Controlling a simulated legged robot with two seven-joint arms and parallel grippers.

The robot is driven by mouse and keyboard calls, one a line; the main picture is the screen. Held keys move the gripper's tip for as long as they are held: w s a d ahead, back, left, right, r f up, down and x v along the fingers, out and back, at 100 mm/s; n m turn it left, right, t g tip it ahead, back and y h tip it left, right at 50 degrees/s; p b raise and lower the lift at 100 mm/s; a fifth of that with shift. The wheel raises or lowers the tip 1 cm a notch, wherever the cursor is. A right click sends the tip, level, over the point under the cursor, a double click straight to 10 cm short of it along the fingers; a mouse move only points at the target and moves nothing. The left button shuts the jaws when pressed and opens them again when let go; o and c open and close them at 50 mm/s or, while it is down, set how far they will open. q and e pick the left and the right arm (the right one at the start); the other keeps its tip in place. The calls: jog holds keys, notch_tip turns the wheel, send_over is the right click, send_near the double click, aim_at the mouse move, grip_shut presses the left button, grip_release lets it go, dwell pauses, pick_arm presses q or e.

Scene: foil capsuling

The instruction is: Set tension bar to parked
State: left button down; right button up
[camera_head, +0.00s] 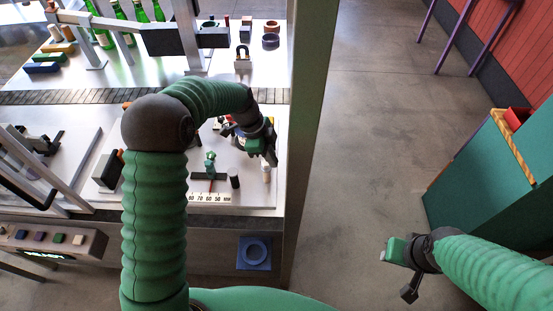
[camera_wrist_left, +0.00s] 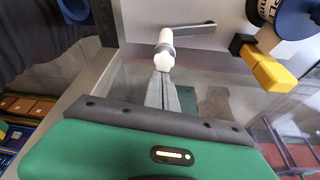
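My left gripper (camera_head: 270,158) is over the right end of the machine's work plate. In the left wrist view its two grey fingers (camera_wrist_left: 163,92) lie side by side with no clear gap. Just past their tips is a white knob (camera_wrist_left: 164,58) on a pale post; whether they touch it I cannot tell. A flat grey bar (camera_wrist_left: 192,30) runs beside the post, and this may be the tension bar. In the head view a small white post (camera_head: 266,174) shows under the gripper. My right gripper (camera_head: 398,262) hangs over the floor, away from the machine; its fingers are unclear.
A small green-topped fixture (camera_head: 210,164), a black cylinder (camera_head: 234,182) and a scale strip (camera_head: 210,197) are left of the gripper. A blue-and-white spool (camera_wrist_left: 285,14) and a yellow block (camera_wrist_left: 268,70) are close by on the right. A conveyor (camera_head: 60,97) runs behind.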

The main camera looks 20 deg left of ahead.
aim_at(264, 166)
pick_arm(q)
jog(key=shift+s+a+f+m+g, duration=0.1)
jog(key=shift+s+a+m+g, duration=0.25)
jog(key=shift+a+m, duration=0.45)
jog(key=shift+s+a+m+g, duration=0.3)
jog(key=shift+a+m, duration=0.25)
jog(key=shift+m, duration=0.45)
jog(key=a, duration=0.1)
jog(key=a+m, duration=0.1)
jog(key=m, duration=0.1)
jog(key=shift+s+a+g, duration=0.25)
jog(key=shift+s+a, duration=0.05)
jog(key=shift+a, duration=0.1)
